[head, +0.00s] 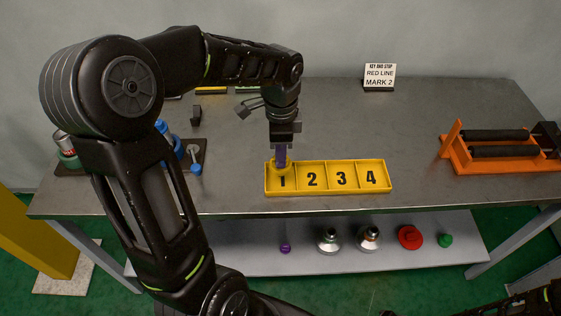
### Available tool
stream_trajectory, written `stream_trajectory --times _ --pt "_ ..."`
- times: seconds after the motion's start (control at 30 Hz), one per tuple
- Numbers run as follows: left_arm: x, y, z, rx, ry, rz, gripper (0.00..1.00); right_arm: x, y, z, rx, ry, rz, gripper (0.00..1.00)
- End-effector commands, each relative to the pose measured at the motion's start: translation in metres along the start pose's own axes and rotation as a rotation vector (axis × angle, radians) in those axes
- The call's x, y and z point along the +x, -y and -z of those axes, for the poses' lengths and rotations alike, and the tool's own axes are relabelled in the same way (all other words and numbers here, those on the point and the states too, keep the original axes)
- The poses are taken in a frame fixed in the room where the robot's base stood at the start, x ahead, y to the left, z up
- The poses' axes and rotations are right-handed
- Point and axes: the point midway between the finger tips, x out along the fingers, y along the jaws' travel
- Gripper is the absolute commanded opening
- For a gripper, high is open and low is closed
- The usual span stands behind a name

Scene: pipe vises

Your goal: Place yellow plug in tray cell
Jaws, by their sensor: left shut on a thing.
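The yellow tray (327,190) lies near the front edge of the grey table, with cells numbered in a row from 1 at the left. My left gripper (282,158) points straight down over cell 1 and is shut. At its purple-looking fingertips a small yellow rounded shape, the yellow plug (282,170), shows at cell 1. It blends with the tray's colour, so I cannot tell whether it touches the cell floor. The cells to the right look empty. My right gripper is not in view; only part of my right arm shows at the bottom right.
An orange roller stand (463,158) stands at the table's right. A dark board (203,160) with blue parts is left, partly behind my arm. The lower shelf (385,260) holds several plugs and fittings. The table's middle is clear.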

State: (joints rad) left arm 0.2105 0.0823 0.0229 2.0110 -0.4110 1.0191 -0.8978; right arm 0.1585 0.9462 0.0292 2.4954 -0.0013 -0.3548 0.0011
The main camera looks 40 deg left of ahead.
Motion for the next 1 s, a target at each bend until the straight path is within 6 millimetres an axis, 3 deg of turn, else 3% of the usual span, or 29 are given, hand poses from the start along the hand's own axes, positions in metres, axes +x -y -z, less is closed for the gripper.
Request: stream_trajectory --times 0.13,0.37,0.77,0.8,1.0 --pt "0.006 0.0 0.0 0.0 0.0 -0.001 0.0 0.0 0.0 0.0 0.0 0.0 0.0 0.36" --pt "0.035 0.0 -0.001 0.0 0.001 -0.002 0.0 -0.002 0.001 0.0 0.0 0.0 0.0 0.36" --pt "0.041 0.0 0.0 0.0 0.0 0.0 0.0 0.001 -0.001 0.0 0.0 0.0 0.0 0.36" --pt "0.041 0.0 0.0 0.0 0.0 0.0 0.24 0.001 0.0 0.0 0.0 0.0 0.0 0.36" --pt "0.04 0.0 0.0 0.0 0.0 0.0 0.41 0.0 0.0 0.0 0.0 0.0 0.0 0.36"
